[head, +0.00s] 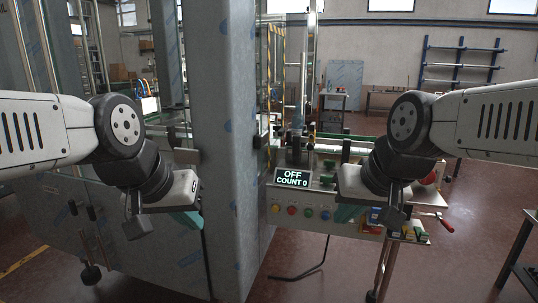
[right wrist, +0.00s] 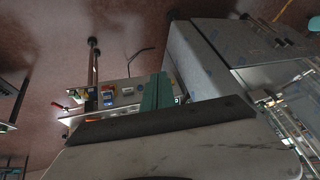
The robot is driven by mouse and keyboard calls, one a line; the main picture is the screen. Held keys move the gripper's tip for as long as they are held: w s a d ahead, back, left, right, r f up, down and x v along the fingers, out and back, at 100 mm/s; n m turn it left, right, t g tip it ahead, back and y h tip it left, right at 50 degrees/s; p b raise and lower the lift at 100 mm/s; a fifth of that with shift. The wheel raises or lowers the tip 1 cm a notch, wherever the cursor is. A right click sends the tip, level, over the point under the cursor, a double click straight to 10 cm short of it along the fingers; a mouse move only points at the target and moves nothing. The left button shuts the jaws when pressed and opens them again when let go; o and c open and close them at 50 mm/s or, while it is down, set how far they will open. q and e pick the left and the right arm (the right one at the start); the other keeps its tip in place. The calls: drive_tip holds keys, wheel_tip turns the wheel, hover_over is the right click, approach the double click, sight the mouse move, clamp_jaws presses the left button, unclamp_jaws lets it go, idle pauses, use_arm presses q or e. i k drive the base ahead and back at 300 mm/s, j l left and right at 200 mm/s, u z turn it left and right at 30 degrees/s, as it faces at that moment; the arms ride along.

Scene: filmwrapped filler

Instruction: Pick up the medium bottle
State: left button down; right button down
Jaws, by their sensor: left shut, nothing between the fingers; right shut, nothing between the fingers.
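I cannot make out a medium bottle for certain in either view; the small items on the conveyor behind the display are too small to tell apart. My left gripper (head: 187,218) hangs in front of the grey machine cabinet, its teal fingers shut and empty. My right gripper (head: 346,213) is in front of the control panel, right of the display, also shut and empty. Its teal fingers also show in the right wrist view (right wrist: 157,92), pointing towards the machine. My right arm hides part of the panel and conveyor.
A display (head: 292,178) reading OFF, COUNT 0 sits above a row of coloured buttons (head: 307,211). A tall metal cabinet column (head: 228,150) stands between my arms. A red-handled clamp (head: 446,224) juts out at the panel's right. Open floor (head: 465,250) lies to the right.

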sight(297, 119)
drive_tip(key=u, duration=0.6)
drive_tip(key=i+l+u, duration=0.1)
drive_tip(key=l+u, duration=0.15)
drive_tip(key=i+l+u, duration=0.1)
drive_tip(key=l+u, duration=0.2)
drive_tip(key=l, duration=0.15)
drive_tip(key=l+u, duration=0.25)
drive_tip(key=l, duration=0.15)
drive_tip(key=i, duration=0.05)
